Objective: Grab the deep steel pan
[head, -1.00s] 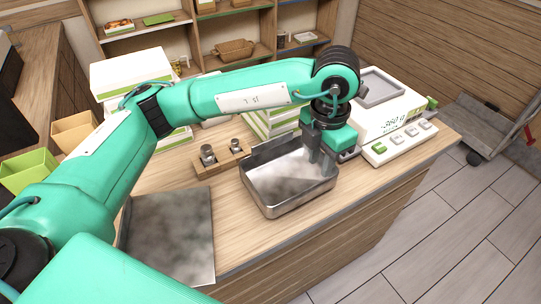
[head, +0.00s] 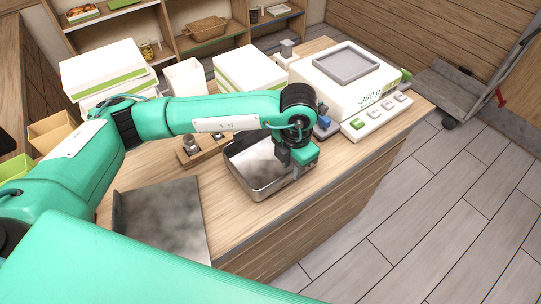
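The deep steel pan (head: 254,181) is a rectangular, shiny metal container on the wooden counter, near its front edge. My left gripper (head: 296,173) points down at the pan's right end, with its fingers at or very close to the right wall. The hand and wrist cover the pan's far right part. I cannot tell whether the fingers are closed on the wall or still apart around it. The pan appears to rest flat on the counter. My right gripper is out of view.
A flat steel sheet (head: 165,220) lies left of the pan. A wooden block with metal weights (head: 190,145) stands behind it. A white scale (head: 345,85) with a button panel is at right, white-green boxes (head: 105,70) behind.

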